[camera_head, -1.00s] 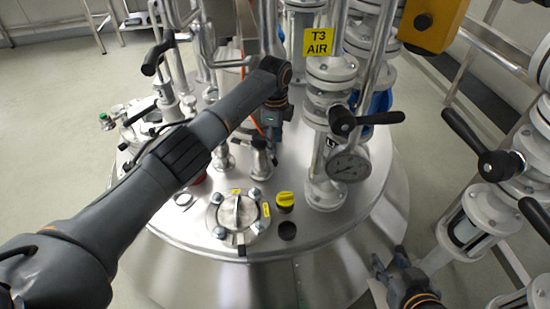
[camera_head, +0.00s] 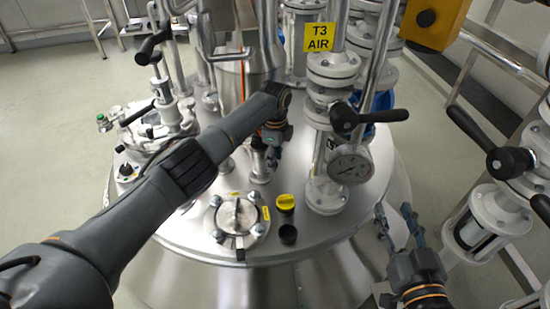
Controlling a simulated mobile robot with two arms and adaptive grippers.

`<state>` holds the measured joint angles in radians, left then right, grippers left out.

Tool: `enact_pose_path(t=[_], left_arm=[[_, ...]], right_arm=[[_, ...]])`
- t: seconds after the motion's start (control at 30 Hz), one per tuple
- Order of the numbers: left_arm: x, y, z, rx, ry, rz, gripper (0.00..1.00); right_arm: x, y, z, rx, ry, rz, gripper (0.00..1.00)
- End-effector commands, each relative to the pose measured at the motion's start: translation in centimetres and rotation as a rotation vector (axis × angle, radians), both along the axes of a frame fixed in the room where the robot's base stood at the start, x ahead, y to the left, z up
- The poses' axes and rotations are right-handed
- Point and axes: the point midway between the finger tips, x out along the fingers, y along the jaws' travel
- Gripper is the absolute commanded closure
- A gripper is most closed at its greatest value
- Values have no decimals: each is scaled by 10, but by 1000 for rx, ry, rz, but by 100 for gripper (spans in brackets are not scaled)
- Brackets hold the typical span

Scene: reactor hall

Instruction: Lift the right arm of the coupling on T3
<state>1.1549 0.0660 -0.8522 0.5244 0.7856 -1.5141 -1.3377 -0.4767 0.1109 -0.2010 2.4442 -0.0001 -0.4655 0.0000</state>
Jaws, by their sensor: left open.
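The T3 vessel (camera_head: 330,245) is a round steel tank with many fittings on its lid, below the yellow T3 AIR sign (camera_head: 319,37). My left gripper (camera_head: 274,158) points down over the lid, beside a small upright metal fitting (camera_head: 259,168). Its fingers are small and partly hidden by its own wrist. I cannot tell whether this fitting is the coupling or make out its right arm, nor whether the gripper touches it. My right gripper (camera_head: 398,213) is open and empty, fingers spread, in front of the vessel's right edge.
A pressure gauge (camera_head: 350,167) and a black-handled valve (camera_head: 367,116) stand right of my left gripper. A round clamped port (camera_head: 238,217) and a yellow cap (camera_head: 286,202) sit in front. Another black-handled valve (camera_head: 503,160) stands at the right.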

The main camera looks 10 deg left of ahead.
Motion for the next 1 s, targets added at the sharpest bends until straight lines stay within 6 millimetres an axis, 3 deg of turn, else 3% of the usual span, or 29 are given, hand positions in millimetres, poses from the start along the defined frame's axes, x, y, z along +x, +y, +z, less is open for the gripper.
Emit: enact_pose_path(t=[0.03, 0.23, 0.47, 0.67, 1.0], left_arm=[[0, 0, 0, 0, 0, 0, 58], [0, 0, 0, 0, 0, 0, 99], [0, 0, 1, -18, 3, 1, 100], [-1, -3, 3, -168, 18, 4, 100], [0, -6, 7, -366, 33, 0, 100]], right_arm=[[0, 0, 0, 0, 1, 0, 60], [0, 0, 0, 0, 1, 0, 60], [0, 0, 0, -2, 7, -1, 60], [-4, -4, -17, -23, 93, -6, 60], [2, 4, 24, 36, -137, 8, 60]])
